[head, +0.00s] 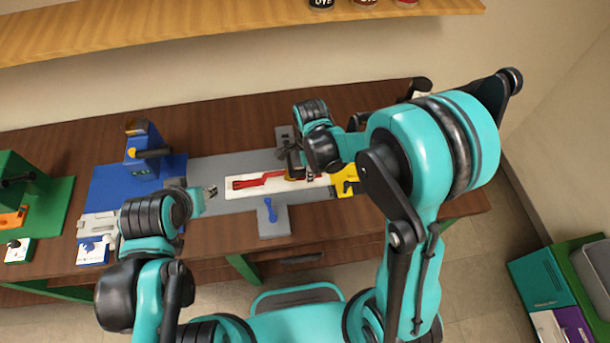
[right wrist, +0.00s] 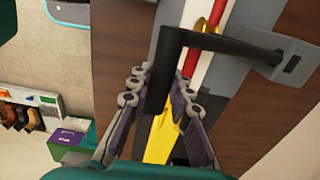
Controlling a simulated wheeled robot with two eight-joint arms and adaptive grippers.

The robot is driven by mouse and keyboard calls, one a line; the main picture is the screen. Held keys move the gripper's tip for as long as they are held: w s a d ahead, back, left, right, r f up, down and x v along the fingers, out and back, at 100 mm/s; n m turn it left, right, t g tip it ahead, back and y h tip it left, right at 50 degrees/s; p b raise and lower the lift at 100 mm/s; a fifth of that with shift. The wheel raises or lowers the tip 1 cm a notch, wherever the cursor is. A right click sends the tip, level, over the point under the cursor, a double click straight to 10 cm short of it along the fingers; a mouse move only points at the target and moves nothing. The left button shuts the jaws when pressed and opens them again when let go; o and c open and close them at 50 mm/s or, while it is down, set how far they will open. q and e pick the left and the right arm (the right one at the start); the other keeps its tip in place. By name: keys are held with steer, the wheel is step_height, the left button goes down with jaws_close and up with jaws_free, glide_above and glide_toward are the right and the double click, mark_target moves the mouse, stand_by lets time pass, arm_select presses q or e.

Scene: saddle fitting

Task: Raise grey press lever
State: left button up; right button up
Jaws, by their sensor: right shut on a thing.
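The grey press lever (right wrist: 215,42) shows in the right wrist view as a dark bent bar. It runs from a grey plate (right wrist: 292,62) at the right and bends down between my right fingers. My right gripper (right wrist: 164,88) is shut on the lever's end. In the head view my right gripper (head: 294,166) is over the middle of the grey base (head: 222,170), and the lever is mostly hidden there. My left gripper (head: 210,191) is at the left part of the grey base, apart from the lever; its finger opening is too small to judge.
A white strip (head: 232,193) with a red piece (head: 262,180) lies on the grey base. A yellow piece (head: 345,180) is at its right end. A blue handle (head: 270,209) stands in front. A blue press (head: 142,150) and a green one (head: 15,175) are at left.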

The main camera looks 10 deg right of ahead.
steer(key=shift+w+r+p, duration=0.3)
steer(key=shift+r+p, duration=0.2)
steer(key=shift+r, duration=0.25)
steer(key=shift+w+r+p, duration=0.25)
steer(key=shift+r+p, duration=0.2)
steer(key=shift+r, duration=0.3)
steer(key=w+r+p, duration=0.3)
steer(key=w+r, duration=0.2)
steer(key=r, duration=0.1)
steer(key=shift+o, duration=0.2)
steer(key=shift+s+r, duration=0.15)
stand_by(0.5)
